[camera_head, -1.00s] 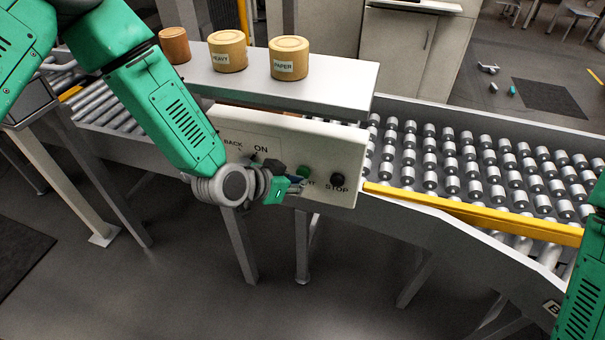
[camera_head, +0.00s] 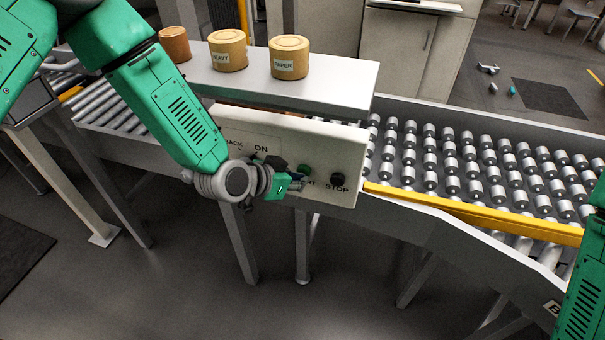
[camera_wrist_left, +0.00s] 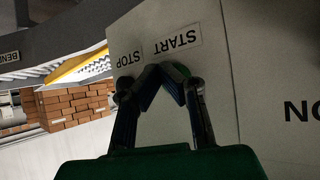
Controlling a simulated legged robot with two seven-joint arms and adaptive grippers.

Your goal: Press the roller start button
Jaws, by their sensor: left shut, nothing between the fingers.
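The green start button (camera_head: 304,170) sits on the cream control panel (camera_head: 345,140), left of the black stop button (camera_head: 338,179). My left gripper (camera_head: 299,186) is at the front of the panel, just below and left of the green button. In the left wrist view the closed, empty fingers (camera_wrist_left: 162,78) meet right before the green button (camera_wrist_left: 181,71), hiding part of it. The START label (camera_wrist_left: 178,39) and STOP label (camera_wrist_left: 130,59) show upside down beyond the fingers. I cannot tell whether the fingertips touch the button. My right gripper is out of view.
A grey shelf (camera_head: 340,88) above the panel carries round containers labelled HEAVY (camera_head: 228,52) and PAPER (camera_head: 289,60), plus a brown one (camera_head: 175,44). A roller conveyor with a yellow rail (camera_head: 470,212) runs right. The floor in front is open.

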